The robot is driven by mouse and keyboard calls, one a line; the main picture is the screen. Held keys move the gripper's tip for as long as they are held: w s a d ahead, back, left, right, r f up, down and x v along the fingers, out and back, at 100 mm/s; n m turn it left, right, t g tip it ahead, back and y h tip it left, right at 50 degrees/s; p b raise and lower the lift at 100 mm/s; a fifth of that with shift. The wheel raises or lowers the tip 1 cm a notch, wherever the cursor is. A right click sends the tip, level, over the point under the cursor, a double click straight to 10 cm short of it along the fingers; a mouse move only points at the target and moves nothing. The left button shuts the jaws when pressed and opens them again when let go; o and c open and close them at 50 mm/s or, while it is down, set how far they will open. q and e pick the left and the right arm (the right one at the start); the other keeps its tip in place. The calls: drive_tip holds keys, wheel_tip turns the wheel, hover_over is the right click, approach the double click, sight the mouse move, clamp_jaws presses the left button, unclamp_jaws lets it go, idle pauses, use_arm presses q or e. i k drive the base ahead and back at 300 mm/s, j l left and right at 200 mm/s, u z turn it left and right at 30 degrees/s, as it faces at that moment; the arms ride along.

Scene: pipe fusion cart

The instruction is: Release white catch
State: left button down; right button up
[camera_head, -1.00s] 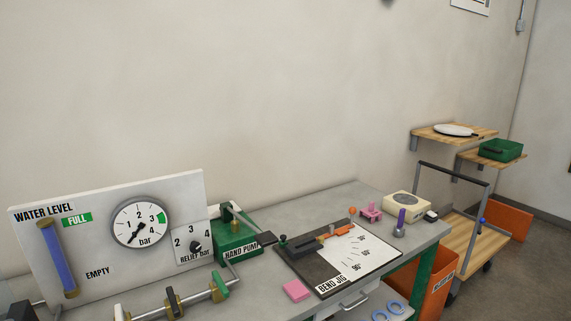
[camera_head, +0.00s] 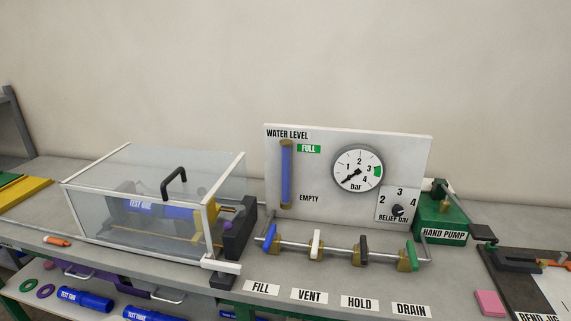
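A clear box (camera_head: 90,192) with a white frame stands on the bench at left, closed, with a black handle (camera_head: 174,181) on it. A small white block-like piece (camera_head: 221,266) sits at the box's front right lower corner; it looks like the white catch, but its exact shape and state are too small to tell. Inside the box lies a blue pipe marked as a test tube (camera_head: 150,206), with a yellow fitting beside it. Neither of my grippers is in view.
A water panel (camera_head: 350,150) with a gauge stands right of the box. In front is a pipe with valves, including a white-handled one (camera_head: 316,243) above VENT. A green hand pump (camera_head: 440,215) and bend jig (camera_head: 530,290) are at right. The shelf below holds blue tubes (camera_head: 85,299).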

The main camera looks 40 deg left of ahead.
sight(222, 268)
drive_tip(key=u, duration=1.8)
